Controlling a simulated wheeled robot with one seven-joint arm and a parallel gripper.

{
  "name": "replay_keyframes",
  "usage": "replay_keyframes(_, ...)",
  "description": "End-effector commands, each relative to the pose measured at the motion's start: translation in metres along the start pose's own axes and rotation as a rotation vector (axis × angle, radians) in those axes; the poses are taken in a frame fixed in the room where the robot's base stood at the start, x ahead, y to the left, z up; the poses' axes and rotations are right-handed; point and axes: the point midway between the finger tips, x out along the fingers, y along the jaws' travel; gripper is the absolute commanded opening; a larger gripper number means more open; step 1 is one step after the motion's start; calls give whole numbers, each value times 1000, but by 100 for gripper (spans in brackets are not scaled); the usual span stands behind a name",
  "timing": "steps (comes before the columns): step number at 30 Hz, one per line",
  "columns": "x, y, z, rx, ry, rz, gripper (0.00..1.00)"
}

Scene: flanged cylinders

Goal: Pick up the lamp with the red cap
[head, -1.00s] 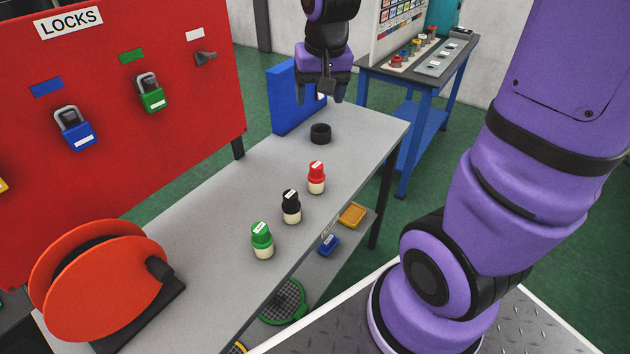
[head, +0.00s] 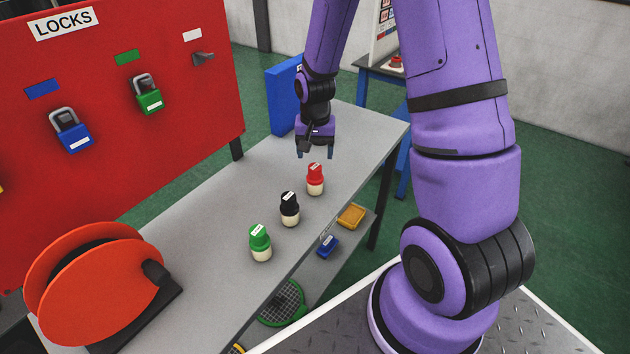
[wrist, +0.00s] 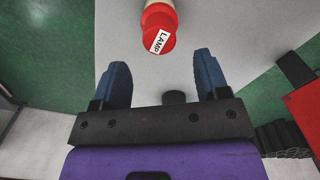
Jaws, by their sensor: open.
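The lamp with the red cap (head: 315,180) stands upright on the grey bench, red on top with a cream base. In the wrist view the red cap (wrist: 160,38) carries a white label reading LAMP and shows beyond the fingertips, roughly centred between them. My gripper (head: 315,154) is just above and behind the lamp in the head view, pointing down. In the wrist view my gripper (wrist: 164,72) has its two blue fingers wide apart with nothing between them.
A black-capped cylinder (head: 289,209) and a green-capped cylinder (head: 260,243) stand in a row nearer on the bench (head: 215,235). A blue upright block (head: 283,98) stands behind. An orange reel (head: 98,287) sits at the near left. A red lock board (head: 95,190) stands along the left.

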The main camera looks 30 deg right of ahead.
Motion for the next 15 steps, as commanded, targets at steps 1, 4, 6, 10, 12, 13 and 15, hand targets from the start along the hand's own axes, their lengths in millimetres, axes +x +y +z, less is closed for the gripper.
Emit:
replay_keyframes(1,6,0,1,0,-3,2,68)
replay_keyframes(4,12,0,0,0,-1,0,68)
replay_keyframes(6,14,0,0,0,-1,0,68)
replay_keyframes(10,26,0,1,0,-3,1,68)
replay_keyframes(12,36,0,2,-1,-4,2,68)
replay_keyframes(13,40,0,2,-1,-3,1,68)
replay_keyframes(15,50,0,2,0,-3,2,68)
